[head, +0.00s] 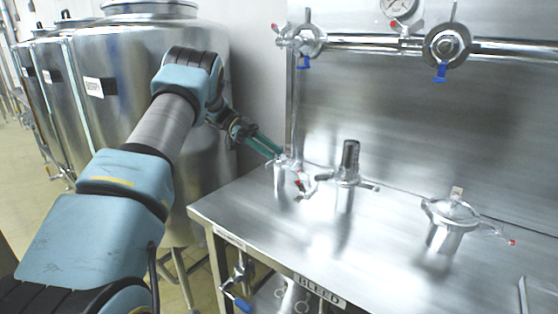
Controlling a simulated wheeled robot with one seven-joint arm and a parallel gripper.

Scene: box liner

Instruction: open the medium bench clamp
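Three clamped fittings stand on the steel bench. The left clamp (284,164) sits near the bench's left back edge, with a red-tipped handle beside it. The middle clamp (348,178) has a tall dark cylinder rising from it. The right clamp (452,211) is broad, with a red-tipped handle out to its right. I cannot tell for sure which is the medium one. My gripper (274,152) has green fingers and reaches down to the left clamp. The fingertips are at or very near its upper left side; contact and finger gap are too small to make out.
A pipe (375,44) with clamps, blue-handled valves and a gauge (399,9) runs along the back wall. Large steel tanks (120,75) stand left behind my arm. A blue-handled valve (240,300) hangs under the bench front. The bench top (385,245) is clear in front.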

